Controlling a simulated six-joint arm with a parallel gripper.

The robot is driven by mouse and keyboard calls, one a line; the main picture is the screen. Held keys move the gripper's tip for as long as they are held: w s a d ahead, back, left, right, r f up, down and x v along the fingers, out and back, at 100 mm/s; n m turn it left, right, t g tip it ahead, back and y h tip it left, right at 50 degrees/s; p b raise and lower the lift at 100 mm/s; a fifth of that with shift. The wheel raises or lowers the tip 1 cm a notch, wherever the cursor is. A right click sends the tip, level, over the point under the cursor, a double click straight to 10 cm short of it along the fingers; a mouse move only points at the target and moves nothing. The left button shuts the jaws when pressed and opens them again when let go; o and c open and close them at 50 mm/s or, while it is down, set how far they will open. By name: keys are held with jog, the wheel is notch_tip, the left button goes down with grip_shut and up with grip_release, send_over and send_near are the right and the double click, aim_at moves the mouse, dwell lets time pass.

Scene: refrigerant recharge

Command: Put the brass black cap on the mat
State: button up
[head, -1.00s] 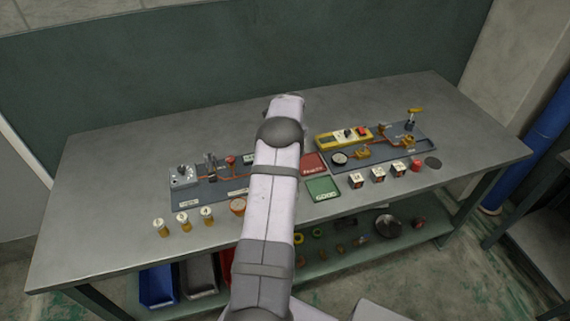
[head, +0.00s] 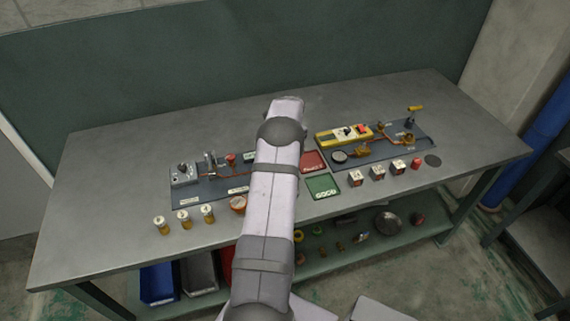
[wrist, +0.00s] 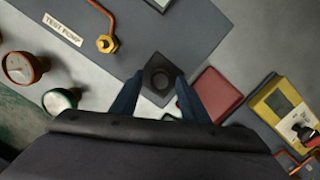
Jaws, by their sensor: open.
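My gripper (wrist: 159,80) is open in the wrist view, its two dark fingers pointing at the bench top. A small black square piece (wrist: 158,72) with a round dark centre lies between and just beyond the fingertips. I cannot tell whether it is the mat with the black cap on it or one single part. A brass fitting (wrist: 107,44) sits on the board by the test pump label, up and left of the fingers. In the head view my arm hides the gripper and the spot below it.
A red tray (wrist: 211,95) lies close right of the fingers, with a yellow meter (wrist: 283,110) beyond. Two round gauges, orange-rimmed (wrist: 22,67) and green-rimmed (wrist: 60,100), stand left. In the head view, several small vials (head: 184,219) and cubes (head: 377,173) line the bench front.

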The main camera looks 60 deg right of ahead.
notch_tip(320, 180, up, 12)
jog(key=s+b, duration=0.2)
jog(key=b, duration=0.1)
jog(key=w+a+n, duration=0.5)
jog(key=a+n, duration=0.1)
jog(key=a, duration=0.3)
jog(key=w+a+r+n, duration=0.1)
jog(key=w+a+n, duration=0.45)
jog(key=a, duration=0.35)
jog(key=w+a+n, duration=0.4)
jog(key=a+n, duration=0.2)
jog(key=a, duration=0.3)
jog(key=s+a+f+n+g, duration=0.1)
jog(key=s+a+n, duration=0.1)
jog(key=a+n, duration=0.45)
jog(key=s+a+n, duration=0.2)
jog(key=a+n, duration=0.2)
jog(key=a, duration=0.5)
jog(key=s+a+f+n, duration=0.3)
jog(key=s+a+n, duration=0.6)
jog(key=a+n, duration=0.1)
jog(key=shift+s+a+f+n, duration=0.2)
jog(key=shift+s+n, duration=0.2)
jog(key=shift+n, duration=0.2)
